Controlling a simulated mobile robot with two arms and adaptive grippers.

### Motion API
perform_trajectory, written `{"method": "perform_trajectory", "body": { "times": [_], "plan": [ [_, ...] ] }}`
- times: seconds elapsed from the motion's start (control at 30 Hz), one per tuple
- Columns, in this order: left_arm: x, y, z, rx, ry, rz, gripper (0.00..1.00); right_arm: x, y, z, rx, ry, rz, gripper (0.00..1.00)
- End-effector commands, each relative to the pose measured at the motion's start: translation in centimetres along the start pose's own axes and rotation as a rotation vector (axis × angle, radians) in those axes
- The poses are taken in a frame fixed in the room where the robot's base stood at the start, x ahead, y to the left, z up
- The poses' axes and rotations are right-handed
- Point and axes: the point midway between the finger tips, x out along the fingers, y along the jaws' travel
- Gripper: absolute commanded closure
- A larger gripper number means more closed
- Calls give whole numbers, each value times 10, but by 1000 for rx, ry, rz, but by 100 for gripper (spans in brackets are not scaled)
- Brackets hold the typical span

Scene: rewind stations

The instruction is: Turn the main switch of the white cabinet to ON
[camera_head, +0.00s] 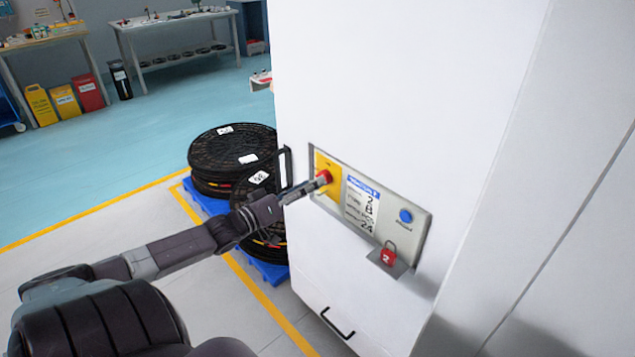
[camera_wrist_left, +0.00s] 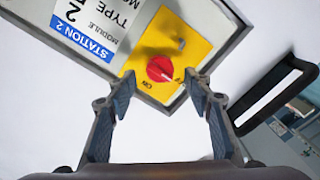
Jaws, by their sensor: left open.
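The white cabinet (camera_head: 400,85) stands in the middle of the head view, with a grey control panel (camera_head: 421,232) on its face. The main switch is a red knob (camera_head: 325,177) on a yellow plate (camera_head: 333,190) at the panel's left end. In the left wrist view the red knob (camera_wrist_left: 160,69) shows a small white mark at its lower right, and the word ON is readable below it on the plate. My left gripper (camera_head: 318,184) is at the switch. In the wrist view my left gripper (camera_wrist_left: 160,95) is open, its fingertips either side of and just short of the knob; contact cannot be told.
The panel also has a blue button (camera_head: 405,216) and a red padlock (camera_head: 389,254) on a bracket below. A black handle (camera_head: 338,323) is lower on the cabinet. Black reels (camera_head: 232,150) on a blue pallet (camera_head: 270,272) stand left of the cabinet, close behind my left arm.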

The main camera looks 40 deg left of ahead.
Motion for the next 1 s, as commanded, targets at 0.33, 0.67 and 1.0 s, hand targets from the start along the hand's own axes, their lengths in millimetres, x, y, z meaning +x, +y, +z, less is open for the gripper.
{"method": "perform_trajectory", "body": {
  "times": [0.33, 0.67, 1.0],
  "plan": [
    [30, 0, -1, 1, 1, 0, 53, 3, 0, 0, 0, 0, 0, 60],
    [33, 0, 0, 1, -1, -2, 53, 3, 0, 0, 0, 0, 0, 60],
    [33, 0, 0, 1, -1, -1, 82, 3, -1, 0, 1, 0, -1, 60]
  ]
}}
